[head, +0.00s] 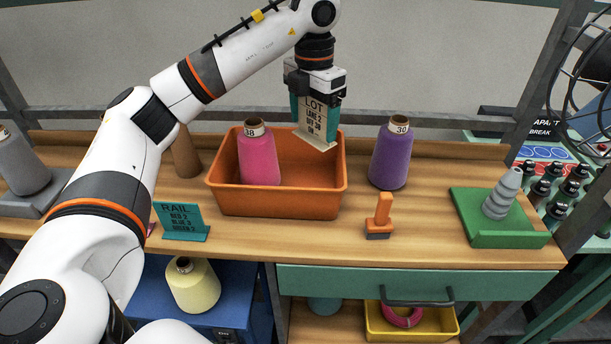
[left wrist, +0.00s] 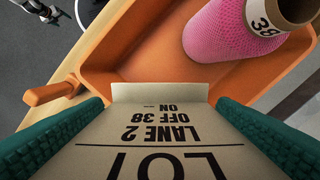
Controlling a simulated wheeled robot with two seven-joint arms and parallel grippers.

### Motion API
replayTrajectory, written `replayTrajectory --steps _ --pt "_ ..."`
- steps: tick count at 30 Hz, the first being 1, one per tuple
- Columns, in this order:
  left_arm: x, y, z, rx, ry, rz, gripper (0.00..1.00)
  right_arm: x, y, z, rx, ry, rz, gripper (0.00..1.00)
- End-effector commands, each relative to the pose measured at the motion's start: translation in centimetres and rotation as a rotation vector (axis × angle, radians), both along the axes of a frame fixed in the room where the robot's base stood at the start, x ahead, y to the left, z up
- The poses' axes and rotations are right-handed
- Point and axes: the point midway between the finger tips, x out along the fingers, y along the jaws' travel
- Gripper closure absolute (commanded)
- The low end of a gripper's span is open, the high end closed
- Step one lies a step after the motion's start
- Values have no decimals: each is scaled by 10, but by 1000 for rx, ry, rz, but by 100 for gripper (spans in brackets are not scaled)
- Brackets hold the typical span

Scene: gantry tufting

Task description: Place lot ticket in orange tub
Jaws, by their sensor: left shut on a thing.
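The lot ticket (head: 315,122) is a beige card with dark print reading LOT, LANE 2, OFF 38. My left gripper (head: 317,100) is shut on its upper part, with the teal fingers on either side. The ticket hangs roughly upright over the right part of the orange tub (head: 275,202). In the left wrist view, the ticket (left wrist: 155,135) lies between the teal fingers (left wrist: 150,125), with the tub floor (left wrist: 150,62) beyond it. A pink cone marked 38 (head: 258,158) stands in the tub, left of the ticket.
A purple cone marked 30 (head: 390,155) stands right of the tub. An orange-handled stamp (head: 379,215) is in front of it. A teal RAIL sign (head: 181,221) is at front left, and a green stand (head: 502,224) at the right. A drawer (head: 400,283) is below the table edge.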

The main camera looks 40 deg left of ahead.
Motion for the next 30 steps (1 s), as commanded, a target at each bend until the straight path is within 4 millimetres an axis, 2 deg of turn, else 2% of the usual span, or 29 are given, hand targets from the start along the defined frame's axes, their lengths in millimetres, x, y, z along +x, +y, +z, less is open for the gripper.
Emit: replayTrajectory --steps 1,3,9,16,24,30 --pt "-1 -1 -19 -2 7 -4 40 -2 0 -5 0 3 0 13" --pt "-1 -1 -37 -2 8 -4 40 -3 0 -7 0 5 0 13" --pt "-1 -1 -77 -2 4 -4 40 -2 1 -11 1 3 0 13" --pt "0 0 -95 0 2 -5 40 -1 7 -8 9 2 1 13" --pt "0 0 -130 0 1 -4 40 0 9 0 10 1 2 13" --pt "0 0 -133 1 -1 -5 40 1 8 -1 10 -1 2 13"
